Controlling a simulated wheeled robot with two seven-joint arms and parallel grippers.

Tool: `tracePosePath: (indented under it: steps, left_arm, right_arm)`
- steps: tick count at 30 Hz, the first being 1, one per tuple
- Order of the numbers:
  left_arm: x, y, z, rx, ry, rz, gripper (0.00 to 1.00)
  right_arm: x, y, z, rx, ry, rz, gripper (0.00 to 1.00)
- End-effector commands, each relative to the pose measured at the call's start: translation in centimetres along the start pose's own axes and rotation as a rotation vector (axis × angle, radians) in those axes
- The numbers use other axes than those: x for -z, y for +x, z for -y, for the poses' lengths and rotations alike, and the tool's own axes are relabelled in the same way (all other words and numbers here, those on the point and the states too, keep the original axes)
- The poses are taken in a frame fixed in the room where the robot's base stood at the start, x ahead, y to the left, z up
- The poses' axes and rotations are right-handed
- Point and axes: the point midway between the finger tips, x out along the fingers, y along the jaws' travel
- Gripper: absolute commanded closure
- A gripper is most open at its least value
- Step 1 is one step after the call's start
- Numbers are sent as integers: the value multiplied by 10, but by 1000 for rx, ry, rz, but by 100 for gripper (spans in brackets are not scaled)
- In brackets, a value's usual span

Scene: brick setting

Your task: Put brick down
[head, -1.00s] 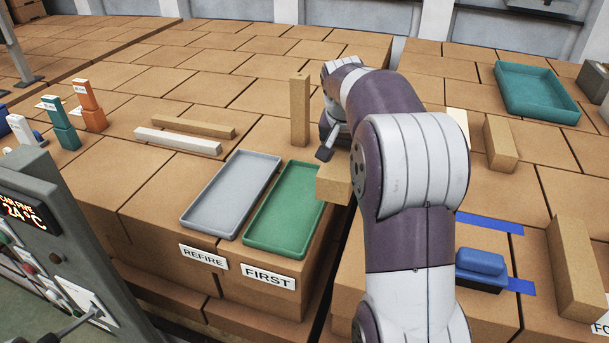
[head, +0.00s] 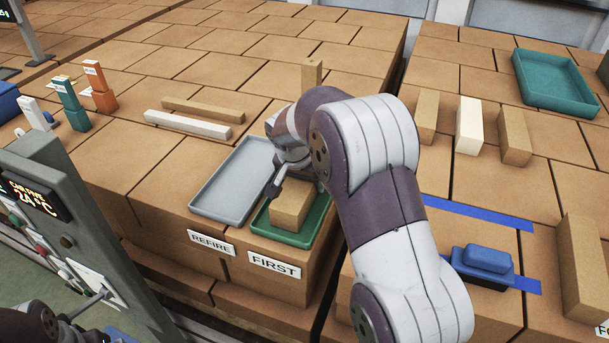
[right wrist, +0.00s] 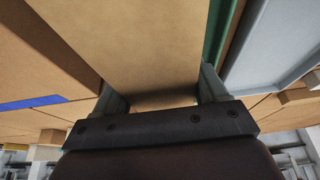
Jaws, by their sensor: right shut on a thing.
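A tan brick (head: 291,204) is over the green tray (head: 262,223) labelled FIRST in the head view. I cannot tell whether it touches the tray floor. My right gripper (head: 275,184) is shut on this brick, and my arm hides part of the grip. In the right wrist view the brick (right wrist: 158,45) fills the middle between the two fingers of the right gripper (right wrist: 160,88). A green tray edge (right wrist: 216,30) shows beside it. At the lower left of the head view a dark part of my own body shows, but no left gripper can be made out.
The empty grey tray (head: 232,180) labelled REFIRE lies just left of the green tray. Two long bars (head: 188,123) and an upright tan block (head: 312,74) stand behind.

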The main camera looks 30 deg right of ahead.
Motion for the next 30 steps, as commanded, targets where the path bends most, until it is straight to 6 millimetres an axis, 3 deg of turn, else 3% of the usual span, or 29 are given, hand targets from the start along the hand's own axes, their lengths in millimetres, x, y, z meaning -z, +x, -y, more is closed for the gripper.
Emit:
tracePosePath:
  steps: [8,9,11,22,30]
  left_arm:
    - [0,2,0,0,0,0,0]
    - [0,2,0,0,0,0,0]
    - [0,1,0,0,0,0,0]
    - [0,2,0,0,0,0,0]
    - [-1,11,0,0,0,0,0]
  right_arm:
    - [0,2,0,3,1,-3,93]
    - [0,2,0,1,0,-1,18]
    - [0,2,0,1,0,-1,2]
    - [1,-8,0,3,1,-4,2]
    - [0,-76,1,5,1,-5,2]
